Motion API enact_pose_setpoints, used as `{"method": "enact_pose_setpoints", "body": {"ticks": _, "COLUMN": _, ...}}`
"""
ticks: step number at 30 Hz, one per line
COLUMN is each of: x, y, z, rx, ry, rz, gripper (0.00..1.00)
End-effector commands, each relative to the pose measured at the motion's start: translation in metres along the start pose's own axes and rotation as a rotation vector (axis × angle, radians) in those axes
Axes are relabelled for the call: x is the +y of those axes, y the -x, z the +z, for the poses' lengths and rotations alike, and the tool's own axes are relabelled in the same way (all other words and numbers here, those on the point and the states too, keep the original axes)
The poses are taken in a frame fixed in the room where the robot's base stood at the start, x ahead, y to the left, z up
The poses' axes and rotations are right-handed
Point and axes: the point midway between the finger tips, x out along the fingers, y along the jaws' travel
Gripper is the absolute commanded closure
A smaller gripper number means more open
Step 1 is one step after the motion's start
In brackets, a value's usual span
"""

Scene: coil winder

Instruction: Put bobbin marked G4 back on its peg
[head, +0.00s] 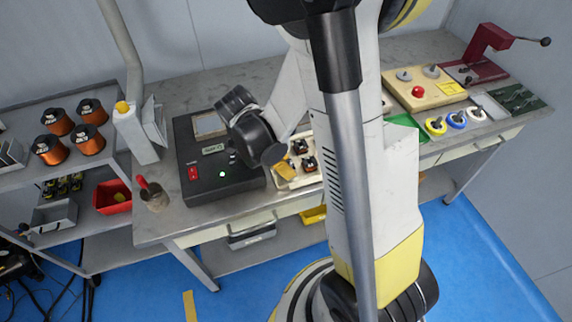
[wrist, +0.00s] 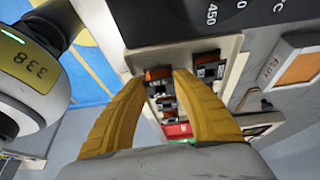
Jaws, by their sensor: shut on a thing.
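Several copper-wound bobbins with dark flanges (head: 89,139) stand on the upper shelf of the rack at the left in the head view. No G4 mark is readable on any of them. My gripper (wrist: 160,80) has its yellow fingers closed around a small dark-and-orange wound part (wrist: 158,74) at the cream tray in the wrist view. I cannot tell whether this part is clear of the tray, and no mark on it is readable. In the head view my gripper (head: 285,167) is partly hidden beside the tray. No empty peg can be made out.
The cream tray (head: 285,183) holds other small wound parts. A black control box (head: 222,180) stands left of it. A tin with a red-handled tool (head: 153,196) is at the bench's left end. Ring coils (head: 456,120) and a red hand press (head: 487,45) are at the right.

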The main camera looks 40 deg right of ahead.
Motion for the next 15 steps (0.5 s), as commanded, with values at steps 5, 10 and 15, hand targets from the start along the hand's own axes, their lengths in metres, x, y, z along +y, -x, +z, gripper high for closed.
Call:
{"method": "enact_pose_setpoints", "body": {"ticks": 5, "x": 0.0, "y": -0.006, "z": 0.003, "rx": 0.0, "ry": 0.0, "rz": 0.0, "gripper": 0.98}}
{"method": "enact_pose_setpoints", "body": {"ticks": 10, "x": -0.001, "y": -0.011, "z": 0.005, "rx": 0.0, "ry": 0.0, "rz": 0.0, "gripper": 0.98}}
{"method": "enact_pose_setpoints", "body": {"ticks": 15, "x": -0.001, "y": -0.013, "z": 0.006, "rx": 0.0, "ry": 0.0, "rz": 0.0, "gripper": 0.62}}
